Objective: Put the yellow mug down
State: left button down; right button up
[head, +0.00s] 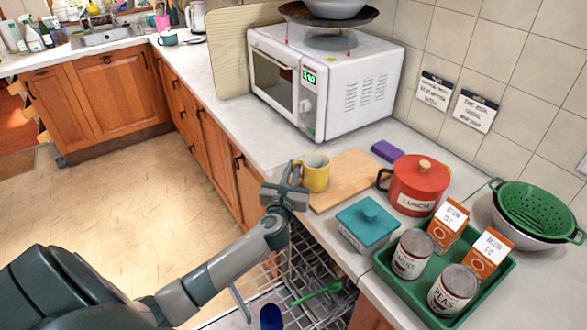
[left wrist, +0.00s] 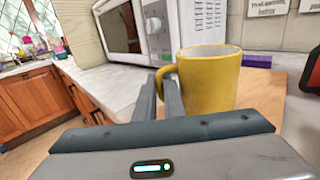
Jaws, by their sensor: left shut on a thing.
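The yellow mug (head: 317,174) is upright at the left end of the wooden board (head: 352,176) in the head view. My left gripper (head: 291,176) is at the mug's left side and shut on its handle. In the left wrist view the mug (left wrist: 213,80) stands upright just beyond the gripper fingers (left wrist: 163,92), which close around the handle. I cannot tell whether the mug's base touches the board or hangs just above it. My right gripper is not in view.
A white microwave (head: 345,85) stands behind the mug. A red pot (head: 418,186), a teal lidded box (head: 368,222) and a green tray (head: 446,315) with cans and cartons sit to the right. An open dishwasher rack (head: 308,262) is below. The board's middle is clear.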

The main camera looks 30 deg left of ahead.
pick_arm(q)
jog(key=shift+f, duration=0.15)
jog(key=c, duration=1.8)
grip_release()
jog(key=shift+c, duration=0.2)
